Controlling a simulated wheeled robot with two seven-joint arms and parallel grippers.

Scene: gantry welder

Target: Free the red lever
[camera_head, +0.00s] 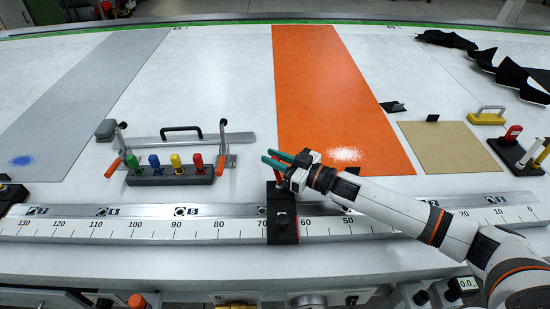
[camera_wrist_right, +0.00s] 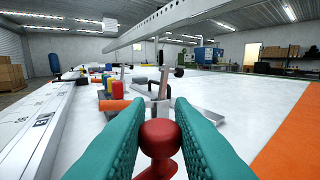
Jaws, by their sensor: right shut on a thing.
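My right gripper (camera_head: 277,160) has two teal fingers and reaches in from the right above the ruler rail. In the right wrist view its fingers (camera_wrist_right: 159,135) are shut around the round knob of the red lever (camera_wrist_right: 160,139). The red lever (camera_head: 279,179) stands on a black clamp block (camera_head: 282,215) that straddles the ruler rail near the 60 mark. The gripper and arm partly hide the lever in the head view. My left gripper is not in view.
A black rack with green, blue, yellow and red handles (camera_head: 170,173) stands left of the gripper, before a metal bar with a black handle (camera_head: 181,130). An orange strip (camera_head: 325,80) lies behind. A tan sheet (camera_head: 447,145) lies to the right. White table between is clear.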

